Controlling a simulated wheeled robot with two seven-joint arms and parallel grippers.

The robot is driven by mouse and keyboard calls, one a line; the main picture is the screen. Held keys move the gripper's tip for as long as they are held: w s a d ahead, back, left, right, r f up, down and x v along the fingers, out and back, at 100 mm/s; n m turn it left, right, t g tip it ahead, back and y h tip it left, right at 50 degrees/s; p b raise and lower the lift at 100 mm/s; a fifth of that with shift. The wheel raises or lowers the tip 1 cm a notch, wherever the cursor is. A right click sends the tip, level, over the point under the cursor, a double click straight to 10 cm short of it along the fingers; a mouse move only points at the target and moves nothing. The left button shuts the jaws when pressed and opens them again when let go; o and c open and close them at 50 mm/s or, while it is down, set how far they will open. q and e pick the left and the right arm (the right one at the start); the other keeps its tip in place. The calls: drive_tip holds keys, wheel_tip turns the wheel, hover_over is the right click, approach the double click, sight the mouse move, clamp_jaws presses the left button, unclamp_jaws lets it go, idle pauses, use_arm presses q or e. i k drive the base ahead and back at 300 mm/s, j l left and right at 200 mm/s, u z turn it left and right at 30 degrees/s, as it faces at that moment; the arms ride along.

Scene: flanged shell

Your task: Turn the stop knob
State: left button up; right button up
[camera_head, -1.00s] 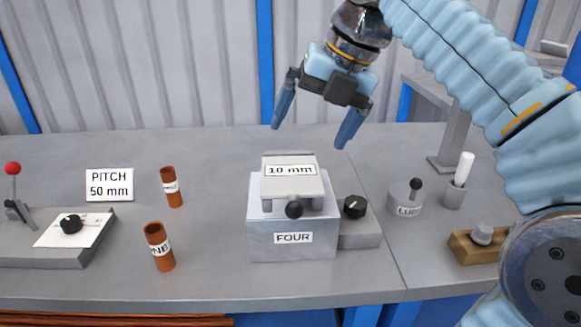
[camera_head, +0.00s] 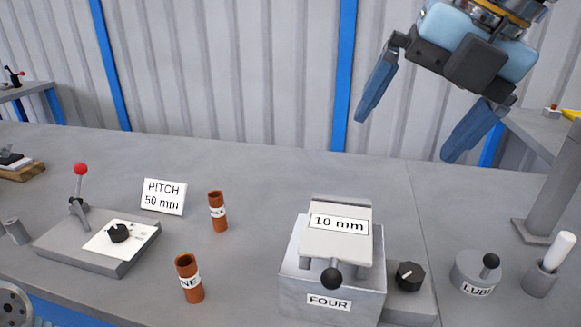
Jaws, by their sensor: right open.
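Two black knobs show, and neither is marked as the stop knob. One knob (camera_head: 118,233) sits on a white dial plate (camera_head: 101,240) on a low grey base at the left, with a red-balled lever (camera_head: 80,185) behind it. The other knob (camera_head: 409,276) has a white pointer line and sits on a grey block right of the box labelled FOUR (camera_head: 300,285). My right gripper (camera_head: 406,138) is open and empty in the air, above and behind the box, apart from both knobs. My left gripper is out of view.
A sign reading PITCH 50 mm (camera_head: 163,197) stands behind two brown tubes (camera_head: 218,212) (camera_head: 188,278). The box bears a 10 mm block (camera_head: 338,245) with a black ball handle. A LUBE pot (camera_head: 476,272) and a white stick in a holder (camera_head: 550,262) stand right. The back of the bench is clear.

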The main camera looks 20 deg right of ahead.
sight(409, 276)
drive_tip(key=k, duration=1.5)
